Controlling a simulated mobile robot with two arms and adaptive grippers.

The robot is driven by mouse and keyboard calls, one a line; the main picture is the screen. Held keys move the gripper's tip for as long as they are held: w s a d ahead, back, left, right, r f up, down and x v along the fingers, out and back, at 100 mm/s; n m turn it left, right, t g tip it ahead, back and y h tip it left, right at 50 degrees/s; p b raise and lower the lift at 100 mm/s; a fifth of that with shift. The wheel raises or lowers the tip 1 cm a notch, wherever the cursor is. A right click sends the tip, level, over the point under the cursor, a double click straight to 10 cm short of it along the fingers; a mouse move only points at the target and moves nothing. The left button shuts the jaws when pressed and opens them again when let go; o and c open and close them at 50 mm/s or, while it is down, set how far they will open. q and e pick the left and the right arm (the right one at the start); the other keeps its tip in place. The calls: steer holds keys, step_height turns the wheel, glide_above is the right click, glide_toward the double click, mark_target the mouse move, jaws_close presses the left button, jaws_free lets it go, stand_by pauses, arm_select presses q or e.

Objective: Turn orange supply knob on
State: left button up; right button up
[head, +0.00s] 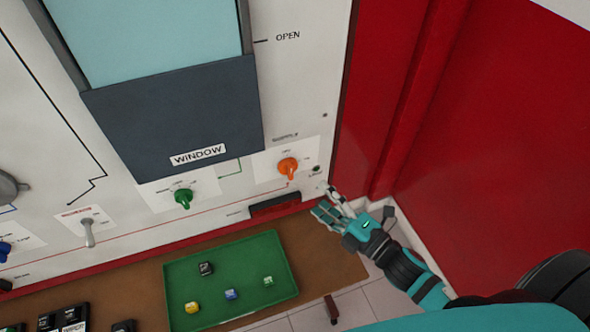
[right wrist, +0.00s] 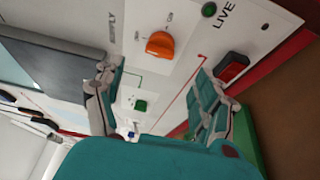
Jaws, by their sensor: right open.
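The orange supply knob (head: 288,166) sits on a white plate at the lower right of the panel, under a "SUPPLY" label. It also shows in the right wrist view (right wrist: 160,45), between and beyond my fingers. My right gripper (head: 333,203) is below and to the right of the knob in the head view, apart from it. In the right wrist view my right gripper (right wrist: 158,88) is open and empty, its two fingers spread wide. My left gripper is not in view.
A green knob (head: 184,198) and a grey toggle switch (head: 88,232) are left of the orange knob. A red rocker switch (right wrist: 233,67) is near my right finger. A green tray (head: 280,252) lies on the brown shelf below. A red wall (head: 490,130) stands at right.

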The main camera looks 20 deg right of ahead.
mark_target(293, 174)
steer(key=p+x, duration=0.2)
steer(key=x, duration=0.8)
steer(key=shift+s, duration=0.1)
steer(key=shift+c, duration=0.3)
steer(key=c, duration=1.1)
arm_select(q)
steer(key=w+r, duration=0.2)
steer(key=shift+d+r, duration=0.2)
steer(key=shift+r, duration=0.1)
